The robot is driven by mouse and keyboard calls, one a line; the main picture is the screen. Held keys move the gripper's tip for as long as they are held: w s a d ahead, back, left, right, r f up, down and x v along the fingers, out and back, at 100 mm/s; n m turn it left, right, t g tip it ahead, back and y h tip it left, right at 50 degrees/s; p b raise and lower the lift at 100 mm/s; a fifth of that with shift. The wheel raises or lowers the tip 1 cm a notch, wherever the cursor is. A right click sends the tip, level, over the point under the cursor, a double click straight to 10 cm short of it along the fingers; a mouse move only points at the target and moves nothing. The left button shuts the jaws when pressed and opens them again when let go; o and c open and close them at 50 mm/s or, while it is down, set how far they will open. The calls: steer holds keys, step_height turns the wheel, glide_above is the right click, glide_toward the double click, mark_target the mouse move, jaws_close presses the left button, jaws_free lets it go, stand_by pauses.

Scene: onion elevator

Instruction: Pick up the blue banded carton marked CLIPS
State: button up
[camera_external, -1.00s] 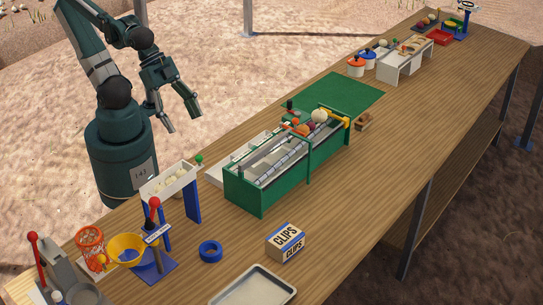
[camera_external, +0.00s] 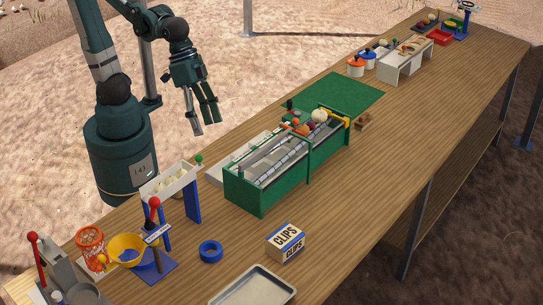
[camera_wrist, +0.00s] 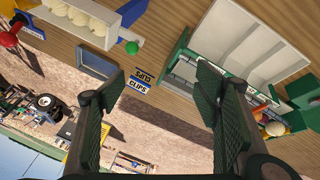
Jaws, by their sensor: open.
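The carton marked CLIPS (camera_external: 286,243) lies on the front part of the wooden table, to the right of a blue ring, with white and blue faces and dark lettering. In the wrist view the carton (camera_wrist: 140,82) appears small, between and beyond my fingers. My gripper (camera_external: 206,128) is open and empty, hanging above the far left edge of the table behind the green machine, well away from the carton.
A green-framed roller machine (camera_external: 265,190) with vegetables at its far end stands between my gripper and the carton. A blue-legged stand (camera_external: 193,205), a blue tape ring (camera_external: 210,251) and a grey tray (camera_external: 253,288) are near the carton. The table right of the carton is clear.

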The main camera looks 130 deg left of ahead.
steer(key=w+n+g+p, duration=0.1)
steer(key=w+n+g, duration=0.15)
steer(key=w, duration=0.85)
steer(key=n+g+h+p, duration=0.3)
steer(key=n+p, duration=0.1)
steer(key=n, duration=0.6)
glide_above(288, 234)
steer(key=a, duration=0.2)
steer(key=shift+m, duration=0.25)
steer(key=f, duration=1.8)
steer(key=shift+s+f, duration=0.2)
steer(key=shift+f, duration=0.1)
steer(key=shift+w+f+h, duration=0.3)
steer(key=shift+f, duration=0.3)
steer(key=shift+x, duration=1.3)
steer(key=shift+b+x, duration=0.65)
steer(key=shift+x, duration=1.95)
steer(key=shift+d, duration=0.1)
